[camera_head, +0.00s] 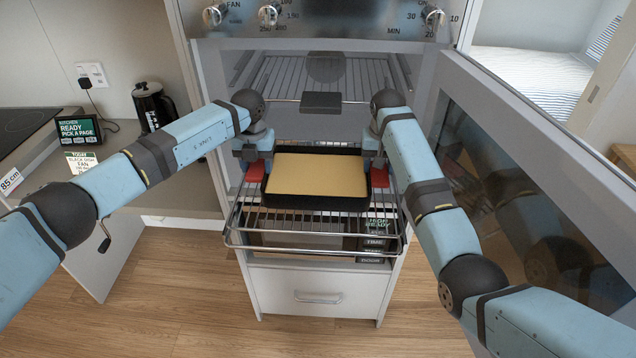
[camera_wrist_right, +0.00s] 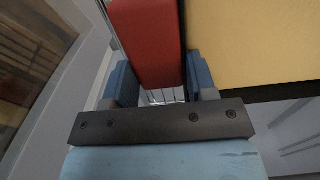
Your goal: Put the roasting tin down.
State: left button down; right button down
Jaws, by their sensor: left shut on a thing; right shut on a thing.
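The roasting tin (camera_head: 316,203) is dark, with a flat yellow filling (camera_head: 318,175) and a red handle at each end. It is level over the pulled-out wire rack (camera_head: 310,234) in front of the open oven. I cannot tell whether its base touches the rack. My left gripper (camera_head: 254,163) is shut on the left red handle (camera_head: 255,173). My right gripper (camera_head: 373,162) is shut on the right red handle (camera_head: 379,178). In the right wrist view this handle (camera_wrist_right: 146,45) lies between the blue fingers, beside the yellow filling (camera_wrist_right: 250,40).
The oven door (camera_head: 530,190) stands open on the right, close to my right arm. An upper rack (camera_head: 310,75) is inside the oven. A drawer (camera_head: 318,290) is below. The left counter holds a dark kettle (camera_head: 152,105), a small display (camera_head: 80,129) and a hob (camera_head: 25,125).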

pick_arm(q)
jog(key=shift+f, duration=0.35)
pick_arm(e)
jog(key=shift+f, duration=0.35)
pick_arm(q)
jog(key=c, duration=0.8)
grip_release()
jog(key=shift+f, duration=0.2)
pick_arm(e)
jog(key=c, duration=0.8)
grip_release()
jog(key=shift+f, duration=0.2)
pick_arm(q)
jog(key=o, duration=0.4)
jog(key=shift+s+r, duration=0.1)
jog(key=shift+c, duration=0.2)
pick_arm(e)
jog(key=o, duration=0.4)
jog(key=shift+s+r, duration=0.1)
jog(key=shift+c, duration=0.2)
jog(key=shift+r, duration=0.25)
pick_arm(q)
notch_tip(320, 180, up, 12)
pick_arm(e)
notch_tip(320, 180, up, 7)
